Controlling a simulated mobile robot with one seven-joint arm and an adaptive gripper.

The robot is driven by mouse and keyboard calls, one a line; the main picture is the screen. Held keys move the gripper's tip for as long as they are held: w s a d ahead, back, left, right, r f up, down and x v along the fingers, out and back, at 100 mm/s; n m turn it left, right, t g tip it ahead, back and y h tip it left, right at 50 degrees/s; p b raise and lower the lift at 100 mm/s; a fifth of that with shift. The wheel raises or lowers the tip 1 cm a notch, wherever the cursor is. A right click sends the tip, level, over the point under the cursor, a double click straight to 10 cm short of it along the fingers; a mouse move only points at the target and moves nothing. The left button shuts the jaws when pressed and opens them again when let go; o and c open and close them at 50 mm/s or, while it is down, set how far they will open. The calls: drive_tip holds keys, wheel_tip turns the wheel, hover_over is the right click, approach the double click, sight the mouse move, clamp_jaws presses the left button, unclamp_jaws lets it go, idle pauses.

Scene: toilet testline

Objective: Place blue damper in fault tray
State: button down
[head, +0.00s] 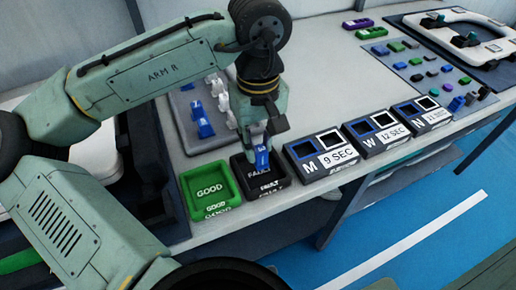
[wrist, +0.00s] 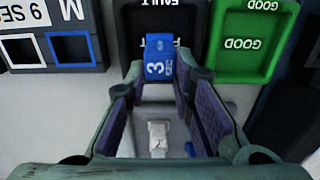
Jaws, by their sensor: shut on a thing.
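My gripper (head: 262,146) points down over the black fault tray (head: 241,171) and is shut on the blue damper (head: 262,158). In the wrist view, the blue damper (wrist: 158,68) shows a white "3" and sits at the fingertips (wrist: 160,78), in front of the fault tray (wrist: 131,22). The damper appears upright in the head view. Whether it touches the tray floor cannot be told. The gripper and damper hide part of the tray and its label.
The green GOOD tray (head: 185,190) is directly left of the fault tray. Black timer boxes (head: 312,168) stand to its right. A grey rack (head: 186,138) with blue and white dampers lies behind. The bench's front edge is close to the trays.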

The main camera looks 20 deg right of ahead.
sight(258, 146)
drive_tip(key=shift+f, duration=1.65)
drive_tip(key=shift+f, duration=0.1)
drive_tip(key=c, duration=1.4)
unclamp_jaws()
drive_tip(key=shift+o, duration=0.2)
wheel_tip(258, 146, up, 12)
drive_tip(key=shift+r+b, duration=0.15)
drive_tip(key=shift+b, duration=0.15)
